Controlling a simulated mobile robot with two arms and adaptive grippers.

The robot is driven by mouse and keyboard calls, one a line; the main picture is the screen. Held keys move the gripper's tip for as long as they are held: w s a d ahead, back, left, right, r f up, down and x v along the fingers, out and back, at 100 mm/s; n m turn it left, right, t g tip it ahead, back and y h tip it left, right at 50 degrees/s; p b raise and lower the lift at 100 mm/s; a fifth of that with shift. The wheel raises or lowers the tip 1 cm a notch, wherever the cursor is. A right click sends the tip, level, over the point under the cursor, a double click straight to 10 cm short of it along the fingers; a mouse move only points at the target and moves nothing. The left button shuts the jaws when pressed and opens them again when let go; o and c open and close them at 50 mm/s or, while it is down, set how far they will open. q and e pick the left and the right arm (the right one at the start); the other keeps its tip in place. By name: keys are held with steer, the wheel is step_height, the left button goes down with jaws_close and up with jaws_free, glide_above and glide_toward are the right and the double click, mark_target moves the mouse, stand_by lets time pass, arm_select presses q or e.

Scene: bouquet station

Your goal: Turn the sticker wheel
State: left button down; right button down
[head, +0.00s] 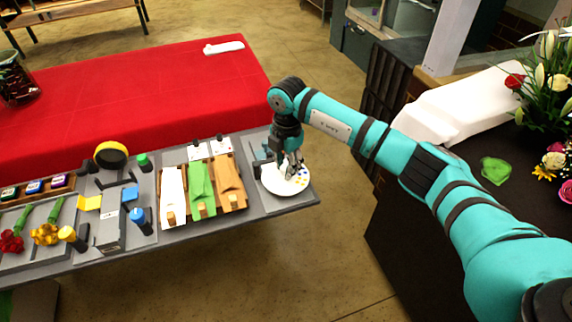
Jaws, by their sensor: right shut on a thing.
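The sticker wheel (274,182) is a white round disc with small coloured dots, at the right end of the grey work board. My right gripper (291,174) points down over the wheel, with its fingers at the disc's upper middle. It is shut on a part of the wheel, though the fingers hide the exact spot they hold. Coloured dots show just right of the fingertips. My left gripper is not in view.
The grey board (290,204) also holds a tray (238,187) with white, green and tan sheets, a yellow-black tape roll (111,154), bottles and flowers. A red-covered table (150,90) lies behind. Bouquet flowers (555,160) stand at far right. Open floor lies in front.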

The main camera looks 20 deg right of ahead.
steer(key=shift+n, duration=0.3)
steer(key=shift+n+b, duration=0.8)
steer(key=shift+n, duration=0.1)
steer(key=n+b, duration=0.2)
steer(key=n, duration=0.1)
steer(key=shift+n, duration=0.4)
steer(key=n+b, duration=0.3)
steer(key=n, duration=0.3)
steer(key=shift+w, duration=0.1)
steer(key=n+b, duration=0.2)
steer(key=n, duration=0.2)
steer(key=shift+n, duration=0.3)
steer(key=shift+r+n+b, duration=0.1)
steer(key=shift+n+b, duration=0.35)
steer(key=shift+n, duration=1.25)
steer(key=c, duration=1.3)
jaws_free()
